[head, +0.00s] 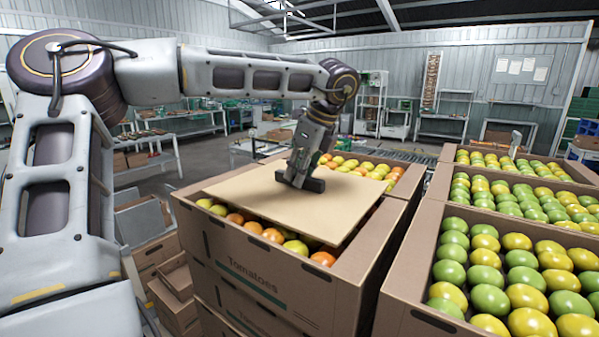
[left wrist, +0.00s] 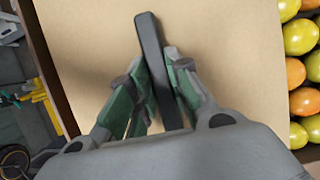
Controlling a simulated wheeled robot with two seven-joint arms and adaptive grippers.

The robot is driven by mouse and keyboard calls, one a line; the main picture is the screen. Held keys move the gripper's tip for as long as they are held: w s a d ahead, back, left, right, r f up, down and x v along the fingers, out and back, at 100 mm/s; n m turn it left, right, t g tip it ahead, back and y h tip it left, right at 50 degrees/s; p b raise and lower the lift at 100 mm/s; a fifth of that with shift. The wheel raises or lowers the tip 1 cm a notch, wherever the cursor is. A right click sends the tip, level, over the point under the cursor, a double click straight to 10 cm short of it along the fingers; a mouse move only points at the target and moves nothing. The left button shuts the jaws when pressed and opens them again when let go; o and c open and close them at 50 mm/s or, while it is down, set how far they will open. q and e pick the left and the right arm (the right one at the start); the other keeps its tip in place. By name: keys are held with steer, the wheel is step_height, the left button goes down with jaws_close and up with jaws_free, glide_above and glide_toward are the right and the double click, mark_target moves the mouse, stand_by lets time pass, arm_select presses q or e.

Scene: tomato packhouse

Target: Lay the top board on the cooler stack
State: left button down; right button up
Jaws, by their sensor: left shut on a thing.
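The top board (head: 345,205) is a flat tan sheet with a dark bar-shaped handle (head: 314,185) on it. It lies over the near box of the cooler stack (head: 270,270), a pile of brown cartons marked Tomatoes. Orange and yellow-green tomatoes show along its front edge, so it does not cover the whole box. My left gripper (head: 297,177) is shut on the handle. In the left wrist view the fingers (left wrist: 155,85) close on both sides of the handle (left wrist: 158,70), with the board (left wrist: 90,40) beneath. I cannot tell whether the board touches the box rim. My right gripper is not in view.
Open cartons of green and yellow tomatoes (head: 510,275) stand close on the right, with a narrow gap between. Another open tomato box (head: 402,185) is behind the board. Empty-looking cartons (head: 175,292) sit low at the left. Benches (head: 180,130) stand farther back.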

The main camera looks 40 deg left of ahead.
arm_select(q)
steer(key=shift+f, duration=0.1)
steer(key=c, duration=1.3)
jaws_free()
steer(key=shift+v, duration=6.1)
steer(key=shift+w, duration=0.1)
steer(key=shift+m, duration=0.3)
